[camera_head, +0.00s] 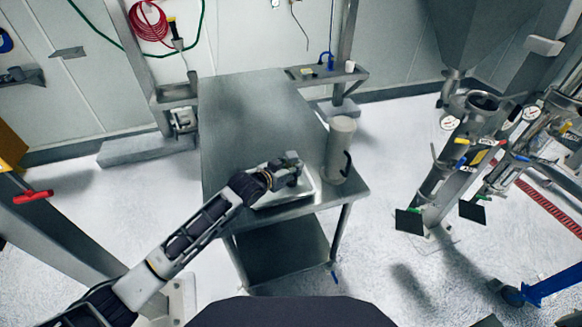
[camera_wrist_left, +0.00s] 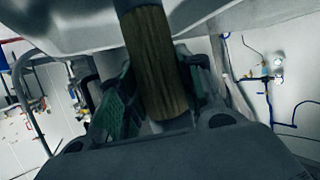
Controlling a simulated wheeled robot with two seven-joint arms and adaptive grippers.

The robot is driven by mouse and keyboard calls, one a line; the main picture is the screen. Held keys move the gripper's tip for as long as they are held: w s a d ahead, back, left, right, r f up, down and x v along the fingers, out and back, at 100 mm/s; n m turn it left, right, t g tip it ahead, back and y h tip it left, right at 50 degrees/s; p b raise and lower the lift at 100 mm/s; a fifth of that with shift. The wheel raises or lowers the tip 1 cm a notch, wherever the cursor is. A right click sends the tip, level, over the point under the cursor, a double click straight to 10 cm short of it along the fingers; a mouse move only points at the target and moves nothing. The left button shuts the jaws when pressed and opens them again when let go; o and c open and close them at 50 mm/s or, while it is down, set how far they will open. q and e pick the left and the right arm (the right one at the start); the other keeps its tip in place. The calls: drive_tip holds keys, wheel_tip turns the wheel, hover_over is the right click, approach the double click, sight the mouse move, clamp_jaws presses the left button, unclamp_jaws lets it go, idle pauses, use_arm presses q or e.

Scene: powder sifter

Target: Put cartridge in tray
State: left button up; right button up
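The tray (camera_head: 290,200) is a shallow grey metal pan at the front end of the steel table. My left gripper (camera_head: 291,168) is over the tray and covers part of it. In the left wrist view the cartridge (camera_wrist_left: 157,65) is a brown cylinder with a dark end, between the green-padded fingers of my left gripper (camera_wrist_left: 157,85). Both fingers appear to press on its sides. Grey metal, likely the tray (camera_wrist_left: 70,20), lies close beyond it. Whether the cartridge touches the tray is hidden. My right gripper is not in view.
A tall grey canister with a dark handle (camera_head: 340,150) stands on the steel table (camera_head: 250,110) just right of the tray. The table's back part is clear. Posts with small shelves (camera_head: 325,75) stand behind it. Piping with gauges (camera_head: 470,130) is at the right.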

use_arm(q)
drive_tip(key=o, duration=0.4)
drive_tip(key=shift+r, duration=0.15)
drive_tip(key=shift+b+v, duration=0.35)
drive_tip(key=shift+v, duration=5.6)
